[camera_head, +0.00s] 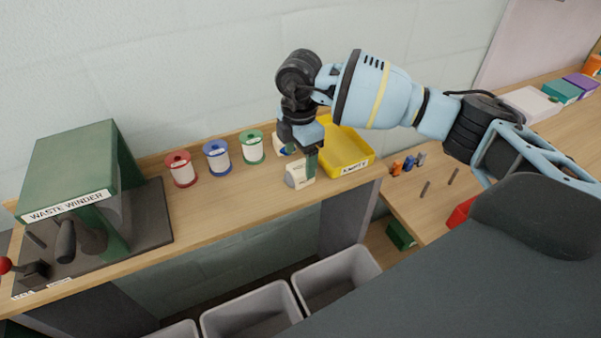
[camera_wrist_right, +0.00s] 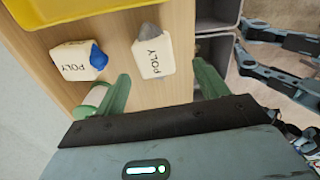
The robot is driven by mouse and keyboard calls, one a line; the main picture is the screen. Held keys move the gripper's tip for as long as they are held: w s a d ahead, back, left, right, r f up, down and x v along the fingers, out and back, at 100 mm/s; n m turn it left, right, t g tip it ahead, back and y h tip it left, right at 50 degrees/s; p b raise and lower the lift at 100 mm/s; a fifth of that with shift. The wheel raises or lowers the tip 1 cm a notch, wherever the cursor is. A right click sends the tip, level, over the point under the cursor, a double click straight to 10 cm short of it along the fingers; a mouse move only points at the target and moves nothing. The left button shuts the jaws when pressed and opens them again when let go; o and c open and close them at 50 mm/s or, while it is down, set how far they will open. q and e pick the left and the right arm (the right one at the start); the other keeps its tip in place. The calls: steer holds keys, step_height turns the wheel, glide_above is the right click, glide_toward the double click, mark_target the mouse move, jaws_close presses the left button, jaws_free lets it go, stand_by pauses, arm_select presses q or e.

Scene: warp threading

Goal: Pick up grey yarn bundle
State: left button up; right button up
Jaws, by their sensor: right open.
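The grey yarn bundle (camera_wrist_right: 157,53) is a cream block marked POLY with a grey tuft at one end. It stands on the wooden shelf, and in the head view the bundle (camera_head: 297,174) is partly hidden by my right gripper. My right gripper (camera_wrist_right: 163,88) is open, its two green fingers on either side of the line toward the bundle. The bundle lies just beyond the fingertips, and I cannot tell if they touch it. In the head view the right gripper (camera_head: 311,161) points down at the bundle. My left gripper is not in view.
A similar POLY bundle with a blue tuft (camera_wrist_right: 80,61) lies beside it. A yellow tray (camera_head: 357,167) is behind to the right. Red (camera_head: 181,169), blue (camera_head: 217,157) and green (camera_head: 252,147) spools stand left. Grey bins (camera_head: 250,310) are below the shelf edge. The waste winder (camera_head: 75,170) is far left.

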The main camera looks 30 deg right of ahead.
mark_target(301, 167)
steer(key=f, duration=0.5)
steer(key=shift+w+d, duration=0.3)
steer(key=shift+r, duration=0.1)
steer(key=shift+c, duration=0.3)
steer(key=c, duration=1)
